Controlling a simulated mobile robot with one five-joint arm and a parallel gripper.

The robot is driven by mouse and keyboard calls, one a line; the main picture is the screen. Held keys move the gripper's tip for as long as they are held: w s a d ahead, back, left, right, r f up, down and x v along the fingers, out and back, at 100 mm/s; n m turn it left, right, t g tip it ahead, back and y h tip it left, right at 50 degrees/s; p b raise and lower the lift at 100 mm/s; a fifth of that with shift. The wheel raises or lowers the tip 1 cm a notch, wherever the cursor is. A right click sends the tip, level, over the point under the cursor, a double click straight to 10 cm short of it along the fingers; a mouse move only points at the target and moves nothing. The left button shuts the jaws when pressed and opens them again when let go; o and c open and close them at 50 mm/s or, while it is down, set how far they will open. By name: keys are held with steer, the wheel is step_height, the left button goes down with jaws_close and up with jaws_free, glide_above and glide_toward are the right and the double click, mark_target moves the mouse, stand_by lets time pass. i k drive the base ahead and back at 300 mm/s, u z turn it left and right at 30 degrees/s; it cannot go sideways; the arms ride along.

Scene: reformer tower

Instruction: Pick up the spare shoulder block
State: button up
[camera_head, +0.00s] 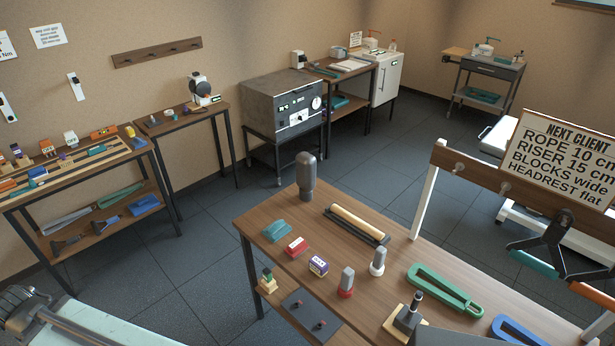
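No label marks the spare shoulder block, and I cannot tell for sure which object it is. On the near wooden table (255,214) stand a grey rounded post on a red base (347,282), a similar grey post on a white base (378,261), and a dark post on a wooden base (407,316). A larger dark grey rounded post (306,176) stands upright at the table's far corner. My gripper is not in view.
The near table also holds a teal block (277,231), a red block (296,246), a purple box (318,265), a cream roller (359,222) and a green loop (445,290). A sign (560,160) hangs at right. Grey floor (215,225) is open between the tables.

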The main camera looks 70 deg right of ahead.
mark_target(306, 163)
steer(key=z, duration=0.4)
steer(key=i, duration=0.5)
steer(key=z, duration=0.05)
